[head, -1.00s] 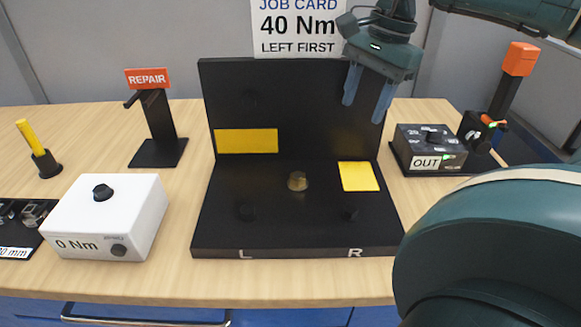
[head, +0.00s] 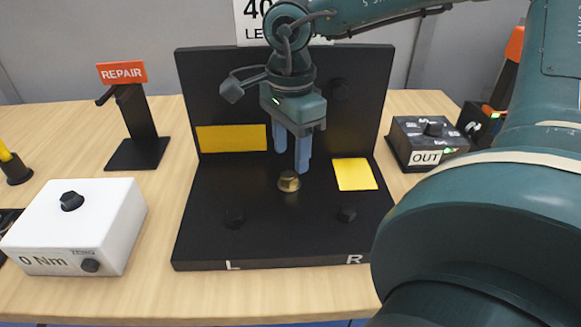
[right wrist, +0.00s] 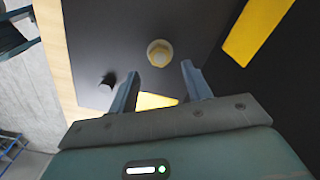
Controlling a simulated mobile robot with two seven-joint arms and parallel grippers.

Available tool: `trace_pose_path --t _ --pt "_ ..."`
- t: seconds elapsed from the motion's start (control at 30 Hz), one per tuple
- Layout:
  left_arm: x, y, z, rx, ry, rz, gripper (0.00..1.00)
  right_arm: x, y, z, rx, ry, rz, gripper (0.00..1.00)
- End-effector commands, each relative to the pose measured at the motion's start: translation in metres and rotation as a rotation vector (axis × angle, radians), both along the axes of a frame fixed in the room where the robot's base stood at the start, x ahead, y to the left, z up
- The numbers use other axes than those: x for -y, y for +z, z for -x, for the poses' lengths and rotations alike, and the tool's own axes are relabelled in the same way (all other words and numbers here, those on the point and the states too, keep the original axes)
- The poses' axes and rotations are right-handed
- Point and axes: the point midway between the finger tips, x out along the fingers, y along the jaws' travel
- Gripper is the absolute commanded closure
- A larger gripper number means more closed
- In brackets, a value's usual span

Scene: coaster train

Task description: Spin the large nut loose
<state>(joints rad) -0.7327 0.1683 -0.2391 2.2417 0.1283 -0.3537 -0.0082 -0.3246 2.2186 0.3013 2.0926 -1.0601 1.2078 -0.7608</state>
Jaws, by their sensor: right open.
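A brass nut (head: 288,181) sits at the middle of the black fixture (head: 285,230), on its flat base. It also shows in the right wrist view (right wrist: 159,53), just beyond the fingertips. My right gripper (head: 292,160) points down with its blue fingers apart and empty. Its fingertips are above the nut and do not hold it; the exact gap is hard to tell. In the right wrist view the open fingers (right wrist: 160,72) are spread to either side below the nut. My left gripper is not in view.
A yellow patch (head: 355,174) lies right of the nut. A white 0 Nm box (head: 80,225) and REPAIR stand (head: 137,130) are left; an OUT box (head: 430,140) is right.

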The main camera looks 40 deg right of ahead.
Motion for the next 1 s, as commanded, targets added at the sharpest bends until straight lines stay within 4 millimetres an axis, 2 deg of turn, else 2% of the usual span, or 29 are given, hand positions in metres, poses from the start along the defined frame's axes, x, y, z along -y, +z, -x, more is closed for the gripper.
trace_pose_path --t 0.03,0.1,0.3,0.67,1.0 --pt "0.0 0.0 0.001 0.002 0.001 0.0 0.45 0.0 -0.012 0.001 -0.005 0.0 0.001 0.51" --pt "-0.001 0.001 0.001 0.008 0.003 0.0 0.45 0.0 -0.023 0.001 -0.004 -0.001 0.0 0.51" --pt "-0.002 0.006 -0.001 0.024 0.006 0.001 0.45 0.0 -0.043 0.0 -0.002 0.0 0.001 0.51" --pt "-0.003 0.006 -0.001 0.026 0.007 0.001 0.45 0.0 -0.047 0.0 0.0 -0.001 0.001 0.51" --pt "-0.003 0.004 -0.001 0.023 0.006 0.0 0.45 0.0 -0.047 0.0 0.001 0.0 0.001 0.79"
